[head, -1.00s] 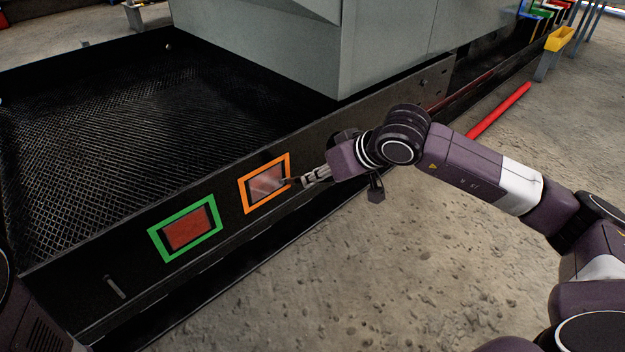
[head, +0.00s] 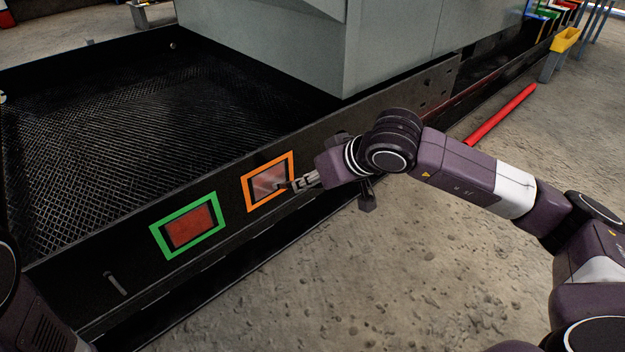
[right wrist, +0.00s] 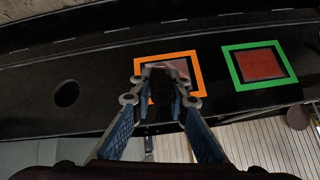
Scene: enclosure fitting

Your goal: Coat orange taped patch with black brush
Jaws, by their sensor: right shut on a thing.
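The orange taped patch (head: 268,180) is a square of orange tape on the black side beam, with a dull greyish-pink area inside. It also shows in the right wrist view (right wrist: 199,78), partly hidden by my fingers. My right gripper (head: 298,184) is at the patch's lower right, in front of the beam. In the right wrist view its fingers (right wrist: 163,101) are shut on a dark thing, apparently the black brush (right wrist: 161,86). The brush tip overlaps the patch, but I cannot tell whether it touches. My left gripper is not in view.
A green taped patch (head: 188,227) with a red inside is left of the orange one. Behind the beam lie dark mesh flooring (head: 90,160) and a grey enclosure (head: 400,45). A red bar (head: 502,113) lies at right. Concrete floor (head: 330,290) in front is open.

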